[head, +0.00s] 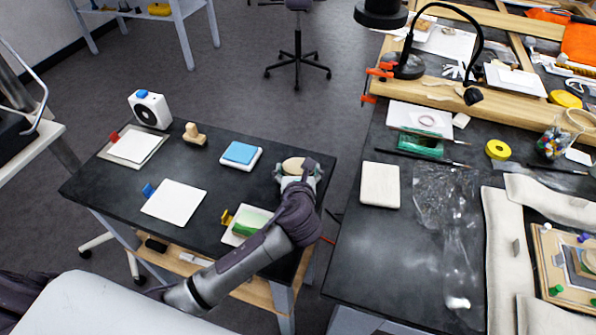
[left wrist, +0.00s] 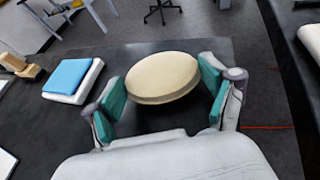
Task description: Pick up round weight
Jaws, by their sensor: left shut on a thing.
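The round weight (left wrist: 162,76) is a pale tan disc with a thick rim. In the left wrist view it sits between the two green-padded fingers of my left gripper (left wrist: 165,98), which is shut on it. In the head view the round weight (head: 293,165) shows at the right end of the small dark table (head: 115,185), partly hidden by my left gripper (head: 297,175). I cannot tell whether the disc is touching the table top. My right gripper is not in view.
A white block with a blue top (head: 240,153) stands left of the weight. A wooden stamp-like piece (head: 194,134), a white device (head: 150,109) and white sheets (head: 174,202) are further left. A gap of floor separates the larger cluttered table (head: 365,260).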

